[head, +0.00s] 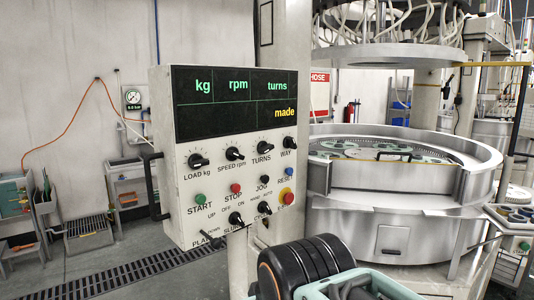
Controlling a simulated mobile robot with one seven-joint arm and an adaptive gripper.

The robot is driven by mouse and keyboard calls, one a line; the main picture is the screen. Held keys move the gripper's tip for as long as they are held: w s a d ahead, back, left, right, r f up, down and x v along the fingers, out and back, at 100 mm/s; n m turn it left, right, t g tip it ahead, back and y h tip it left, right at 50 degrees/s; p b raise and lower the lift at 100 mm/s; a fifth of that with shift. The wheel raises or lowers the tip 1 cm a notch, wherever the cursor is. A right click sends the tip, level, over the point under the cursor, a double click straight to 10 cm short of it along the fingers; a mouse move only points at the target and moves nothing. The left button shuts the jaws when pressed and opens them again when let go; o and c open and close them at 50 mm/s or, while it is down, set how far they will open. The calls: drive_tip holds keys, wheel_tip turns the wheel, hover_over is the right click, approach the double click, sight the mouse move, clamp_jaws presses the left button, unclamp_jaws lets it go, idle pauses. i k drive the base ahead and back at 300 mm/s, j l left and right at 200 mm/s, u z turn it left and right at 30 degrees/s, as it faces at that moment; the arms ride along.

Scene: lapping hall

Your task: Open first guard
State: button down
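A large round lapping machine (395,225) stands right of centre, with a silver curved wall around its plate. A lighter curved panel (375,178) forms the front of this wall and looks like the guard. It stands upright, level with the rest of the wall, and appears closed. A yellow and dark bar or handle (400,157) runs along its top edge. Green discs (345,147) lie on the plate behind it. Parts of my arm show at the bottom centre, in front of the machine's base. My gripper's fingers are not visible.
A control panel (235,155) with knobs and buttons stands close by at centre left, with a black side handle (154,187). A pillar rises behind it. A small side table (512,217) stands at the right edge. A floor grate (120,278) crosses open floor at left.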

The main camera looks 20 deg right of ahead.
sight(409, 177)
drive_tip(key=z, duration=1.3)
drive_tip(key=i+z, duration=0.2)
drive_tip(key=i+l+z, duration=0.2)
drive_tip(key=i, duration=0.3)
drive_tip(key=i+z, duration=0.15)
drive_tip(key=i, duration=0.35)
